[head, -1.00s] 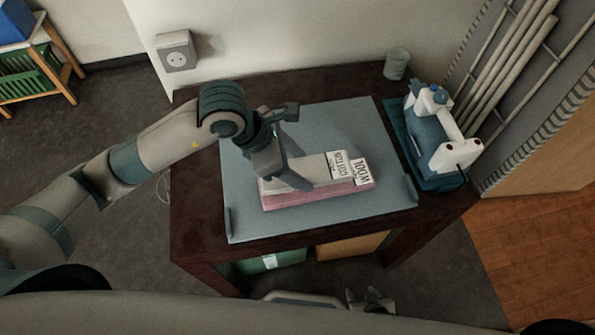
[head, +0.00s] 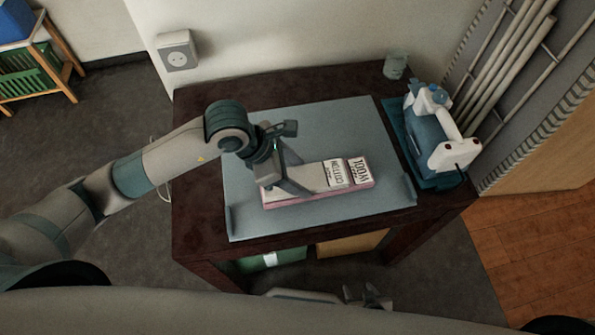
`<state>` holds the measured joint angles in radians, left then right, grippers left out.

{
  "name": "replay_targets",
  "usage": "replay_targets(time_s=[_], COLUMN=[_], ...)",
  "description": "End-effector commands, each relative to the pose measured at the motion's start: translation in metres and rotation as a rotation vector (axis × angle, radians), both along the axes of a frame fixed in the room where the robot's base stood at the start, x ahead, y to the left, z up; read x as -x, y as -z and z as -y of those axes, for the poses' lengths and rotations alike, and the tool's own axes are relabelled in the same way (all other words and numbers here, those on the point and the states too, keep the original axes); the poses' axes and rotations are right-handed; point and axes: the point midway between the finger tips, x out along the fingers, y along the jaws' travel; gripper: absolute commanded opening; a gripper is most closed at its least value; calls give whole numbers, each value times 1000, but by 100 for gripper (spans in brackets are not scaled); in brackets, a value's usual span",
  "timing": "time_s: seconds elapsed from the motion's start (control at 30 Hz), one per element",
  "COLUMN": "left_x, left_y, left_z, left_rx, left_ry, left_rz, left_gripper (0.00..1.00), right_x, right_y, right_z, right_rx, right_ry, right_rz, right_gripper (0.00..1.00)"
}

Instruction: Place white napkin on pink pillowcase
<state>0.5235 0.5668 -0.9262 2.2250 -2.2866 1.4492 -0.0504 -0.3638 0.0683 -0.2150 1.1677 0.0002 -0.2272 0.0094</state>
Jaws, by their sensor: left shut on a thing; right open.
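The white napkin (head: 312,174) lies flat over the pink pillowcase (head: 318,198), covering most of it. A thin pink strip shows along the front edge and at the right end. Whether the napkin fully rests on the pillowcase is hard to tell. My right gripper (head: 369,297) is open and empty, low in front of the table.
The grey board (head: 355,120) covers the middle of the dark wooden table (head: 195,215). A blue and white iron (head: 440,140) stands on a teal base at the right. A small cup (head: 395,66) is at the back right corner. The board behind the cloths is clear.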

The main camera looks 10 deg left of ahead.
Motion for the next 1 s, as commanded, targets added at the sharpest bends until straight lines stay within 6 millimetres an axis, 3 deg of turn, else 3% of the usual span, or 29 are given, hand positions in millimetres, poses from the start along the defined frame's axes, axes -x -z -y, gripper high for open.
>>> replay_targets(time_s=[0.27, 0.3, 0.37, 0.83, 1.0], left_x=[0, 0, 0, 0, 1], left_y=[3, 3, 2, -1, -14], left_z=[0, 0, 0, 0, -7], left_rx=[0, 0, 0, 0, 1], left_ry=[0, 0, 0, 0, 0], left_rz=[0, 0, 0, 0, 4], left_gripper=[35, 63, 77, 77, 77], right_x=[-3, -4, -6, -5, -3], right_y=[2, 0, -2, -5, 0], right_z=[0, 1, 1, 1, 1], right_rx=[1, 2, 3, 1, 1], right_ry=[2, 3, 4, 4, 3], right_rz=[-7, -10, -8, 0, 1], right_gripper=[54, 54, 54, 54, 54])
